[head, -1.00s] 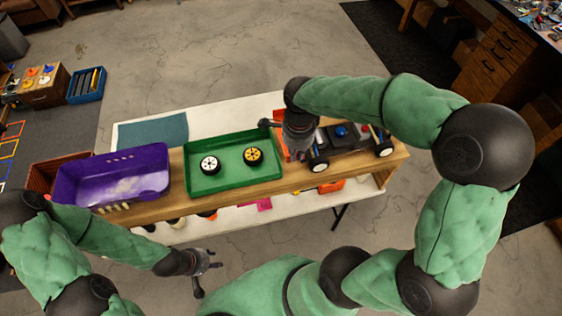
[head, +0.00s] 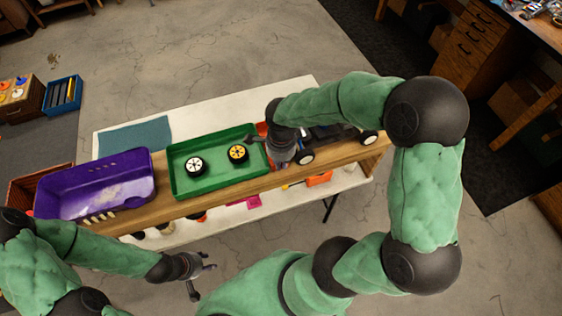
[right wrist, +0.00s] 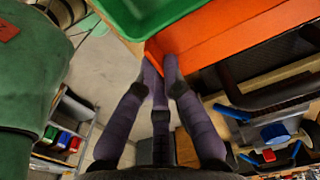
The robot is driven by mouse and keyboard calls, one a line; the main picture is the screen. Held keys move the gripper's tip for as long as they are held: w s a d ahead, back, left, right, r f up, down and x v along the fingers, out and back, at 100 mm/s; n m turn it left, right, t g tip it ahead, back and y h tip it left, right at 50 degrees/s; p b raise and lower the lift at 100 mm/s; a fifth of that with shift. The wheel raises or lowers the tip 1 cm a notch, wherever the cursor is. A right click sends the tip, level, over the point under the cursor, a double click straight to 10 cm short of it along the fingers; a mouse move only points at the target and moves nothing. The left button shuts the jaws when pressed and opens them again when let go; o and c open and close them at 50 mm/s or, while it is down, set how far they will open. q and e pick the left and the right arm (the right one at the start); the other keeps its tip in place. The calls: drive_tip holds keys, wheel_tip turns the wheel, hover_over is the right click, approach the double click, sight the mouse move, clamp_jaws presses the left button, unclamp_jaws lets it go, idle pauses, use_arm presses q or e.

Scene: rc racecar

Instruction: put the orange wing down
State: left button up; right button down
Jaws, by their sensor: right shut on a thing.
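The orange wing (right wrist: 230,35) fills the upper middle of the right wrist view as a flat orange panel. My right gripper (right wrist: 165,58) is shut on its near edge. In the head view my right gripper (head: 283,157) is between the green tray and the dark racecar (head: 322,133), and only a small bit of the wing (head: 262,129) shows behind it. Whether the wing touches the shelf or the car is hidden. My left gripper (head: 203,272) is open and empty in front of the table.
The green tray (head: 181,190), holding a white-hubbed wheel (head: 195,167) and a yellow-hubbed wheel (head: 238,154), stands just left of my right gripper. A purple bin (head: 130,164) is further left. A teal mat (head: 136,137) lies on the white table (head: 215,113) behind.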

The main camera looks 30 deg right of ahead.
drive_tip(key=shift+f, duration=0.2)
drive_tip(key=c, duration=1.4)
unclamp_jaws()
drive_tip(key=shift+o, duration=0.2)
drive_tip(key=shift+r, duration=0.15)
